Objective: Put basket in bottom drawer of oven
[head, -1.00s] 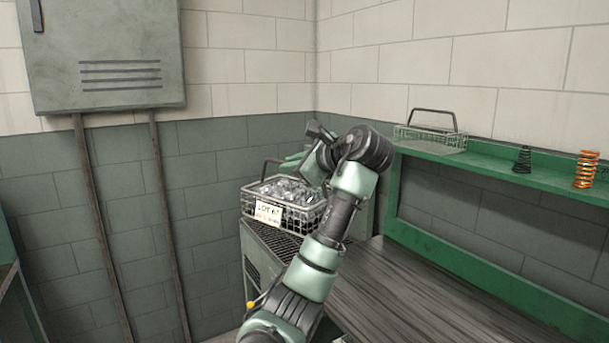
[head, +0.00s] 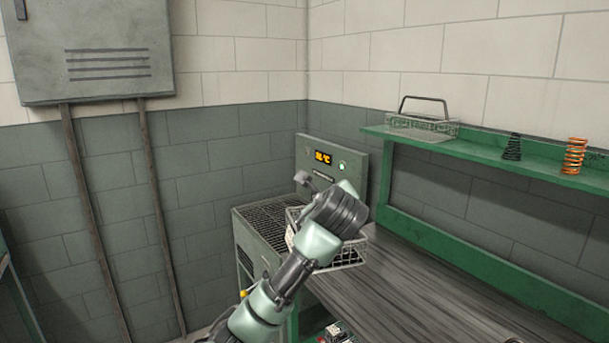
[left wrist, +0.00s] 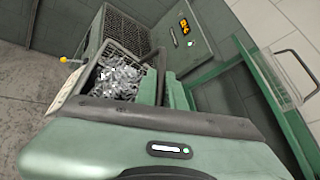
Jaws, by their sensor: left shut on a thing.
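My left gripper (left wrist: 163,84) is shut on the wire basket (head: 350,256), which is full of shiny metal pieces; it also shows in the left wrist view (left wrist: 116,80). In the head view my wrist covers most of the basket and the fingertips. The basket hangs in the air near the front right of the oven (head: 250,262). The oven has a grated top (head: 262,216) and an upright panel (head: 346,160) with a lit orange display and a green light. I cannot make out the state of its bottom drawer. My right gripper is out of view.
A dark-topped bench (head: 410,290) runs right of the oven. Its green shelf (head: 480,150) holds another wire basket (head: 420,126), a dark spring (head: 512,147) and an orange spring (head: 574,156). A wall cabinet (head: 90,50) hangs at the left. The oven's grated top is clear.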

